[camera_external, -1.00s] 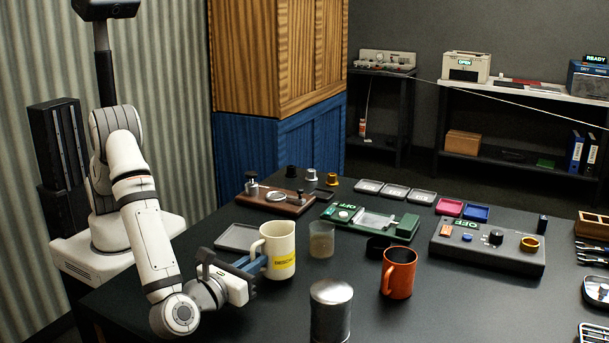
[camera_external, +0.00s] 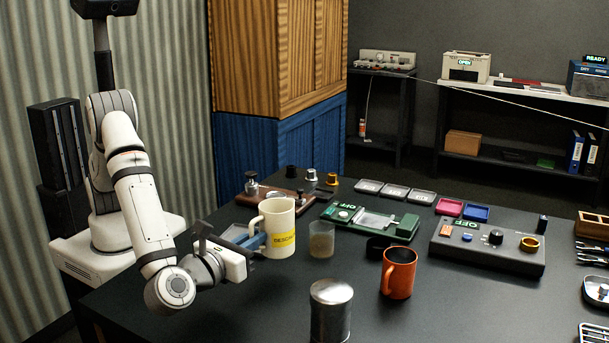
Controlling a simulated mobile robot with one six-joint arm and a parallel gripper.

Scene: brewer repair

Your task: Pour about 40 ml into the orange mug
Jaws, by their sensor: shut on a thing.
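The orange mug (camera_external: 399,275) stands upright on the dark table, right of the middle, with its handle to the left. A cream mug (camera_external: 283,226) with a yellow label, partly readable as "DESCAL", is held by my gripper (camera_external: 258,241). The gripper is shut on it from the left, and the cream mug looks upright and raised a little above the table. Its contents are hidden. A clear beaker (camera_external: 321,239) with some brownish content stands just right of the cream mug.
A metal canister (camera_external: 330,311) stands at the front, between the cream and orange mugs. A dark round dish (camera_external: 378,247) lies behind the orange mug. A green device (camera_external: 370,222) and a grey control box (camera_external: 488,246) stand farther back.

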